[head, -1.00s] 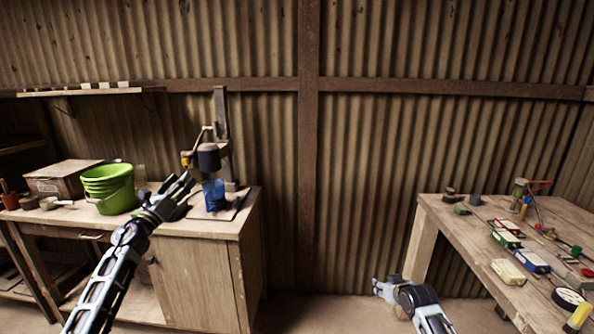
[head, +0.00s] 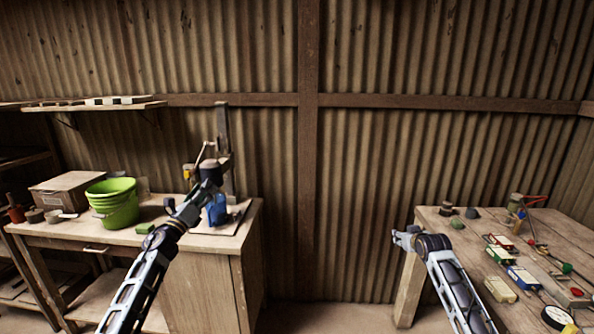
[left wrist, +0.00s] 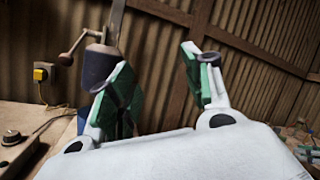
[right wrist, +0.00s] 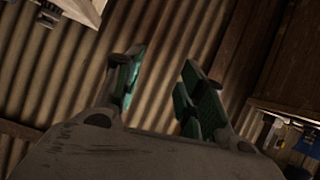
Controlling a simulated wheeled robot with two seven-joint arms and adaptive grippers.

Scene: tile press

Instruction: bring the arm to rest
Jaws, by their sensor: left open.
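My left gripper (head: 207,188) is in front of the tile press (head: 223,150) on the left workbench. In the left wrist view its green-padded fingers (left wrist: 160,80) stand apart with nothing between them. The press's dark cylinder (left wrist: 98,65) and lever show beyond the left finger. A blue item (head: 217,210) sits below the press head, partly hidden by my gripper. My right gripper (head: 398,239) hangs in front of the wall, left of the right table. In the right wrist view its fingers (right wrist: 160,75) are apart and empty.
The right table (head: 465,245) holds several small boxes and tools. The space between bench and table is clear.

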